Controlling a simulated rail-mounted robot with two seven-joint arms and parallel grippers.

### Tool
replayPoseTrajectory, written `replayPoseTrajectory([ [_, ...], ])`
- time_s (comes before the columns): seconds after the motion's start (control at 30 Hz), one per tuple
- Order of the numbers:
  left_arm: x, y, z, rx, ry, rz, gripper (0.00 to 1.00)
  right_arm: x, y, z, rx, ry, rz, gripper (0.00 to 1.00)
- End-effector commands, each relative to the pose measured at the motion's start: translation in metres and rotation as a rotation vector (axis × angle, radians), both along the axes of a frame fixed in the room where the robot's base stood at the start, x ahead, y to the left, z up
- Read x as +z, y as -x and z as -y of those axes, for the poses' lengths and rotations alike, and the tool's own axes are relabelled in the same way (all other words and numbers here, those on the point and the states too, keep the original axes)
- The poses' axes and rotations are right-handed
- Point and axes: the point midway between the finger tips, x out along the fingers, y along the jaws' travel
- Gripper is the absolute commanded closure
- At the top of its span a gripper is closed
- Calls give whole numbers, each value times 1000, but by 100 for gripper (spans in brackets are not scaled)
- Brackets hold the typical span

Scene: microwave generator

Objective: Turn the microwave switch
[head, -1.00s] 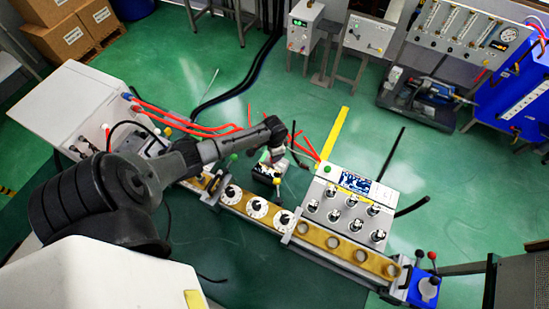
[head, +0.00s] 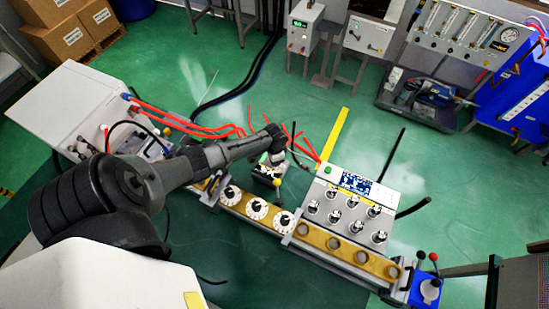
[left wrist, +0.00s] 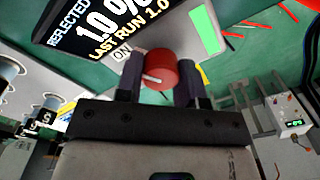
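The red microwave switch (left wrist: 161,71) is a round knob with a short white mark on its face. In the left wrist view it sits between the two dark fingers of my left gripper (left wrist: 162,80), which reach both its sides with no clear gap. It is on a panel beside an "ON" label (left wrist: 122,52) and a black display (left wrist: 95,28) reading "REFLECTED 1.0 %". In the head view my left gripper (head: 270,160) points down at the small black-and-white unit (head: 268,174), and the switch is hidden there. My right gripper is not in view.
Three white dials (head: 257,208) line a brass waveguide (head: 310,232). A grey box with several knobs (head: 345,205) stands close to the right. Red hoses (head: 185,122) run behind the arm. Green floor (head: 440,190) is open at the right.

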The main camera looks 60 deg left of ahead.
Motion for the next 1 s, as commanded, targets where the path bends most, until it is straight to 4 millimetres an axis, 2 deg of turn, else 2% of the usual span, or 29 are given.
replayPoseTrajectory([
  [0.03, 0, 0, 0, 0, 0, 0, 78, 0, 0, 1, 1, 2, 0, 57],
  [0.17, 0, 0, 0, 0, 0, 0, 89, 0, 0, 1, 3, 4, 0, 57],
  [0.47, 3, 0, 0, 63, 0, 0, 89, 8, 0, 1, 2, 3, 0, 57],
  [1.0, 4, 0, -1, 526, 2, -1, 89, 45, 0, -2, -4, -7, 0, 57],
])
